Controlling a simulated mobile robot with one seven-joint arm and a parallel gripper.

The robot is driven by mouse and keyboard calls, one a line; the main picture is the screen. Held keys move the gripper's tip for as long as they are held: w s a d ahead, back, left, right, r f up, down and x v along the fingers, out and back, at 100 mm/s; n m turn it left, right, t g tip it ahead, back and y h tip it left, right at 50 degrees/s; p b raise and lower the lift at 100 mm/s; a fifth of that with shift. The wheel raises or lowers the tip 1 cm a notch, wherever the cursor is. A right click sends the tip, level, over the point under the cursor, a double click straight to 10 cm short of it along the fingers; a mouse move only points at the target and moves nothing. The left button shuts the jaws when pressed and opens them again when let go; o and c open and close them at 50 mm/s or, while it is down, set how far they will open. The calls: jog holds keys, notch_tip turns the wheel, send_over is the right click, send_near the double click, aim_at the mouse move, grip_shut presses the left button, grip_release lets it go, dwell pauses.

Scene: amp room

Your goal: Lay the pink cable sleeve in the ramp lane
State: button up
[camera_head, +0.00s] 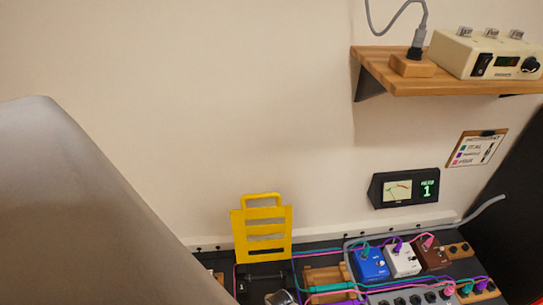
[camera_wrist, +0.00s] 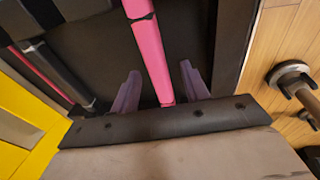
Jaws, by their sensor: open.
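In the wrist view the pink cable sleeve (camera_wrist: 148,55) runs lengthwise from the top edge down between my gripper's fingers. My gripper (camera_wrist: 160,68) is open, with one purple finger on each side of the sleeve and a gap on both sides. A dark break or band crosses the sleeve near the top. The sleeve's lower end meets the dark bar of my gripper. In the head view my gripper and the pink sleeve cannot be made out, and I cannot tell which part is the ramp lane.
A yellow panel with a handle (camera_head: 262,230) stands at the board's left. Blue (camera_head: 371,264), white (camera_head: 403,260) and brown (camera_head: 432,253) pedals stand to the right. A teal sleeve (camera_head: 335,287) lies near a wooden block (camera_head: 325,273). A metal knob (camera_wrist: 288,73) stands over wood.

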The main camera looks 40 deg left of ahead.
notch_tip(320, 180, up, 13)
jog(key=d+p, duration=0.2)
jog(key=shift+d+r+p, duration=0.2)
jog(key=shift+d+p, duration=0.1)
jog(key=shift+p, duration=0.05)
dwell(0.4)
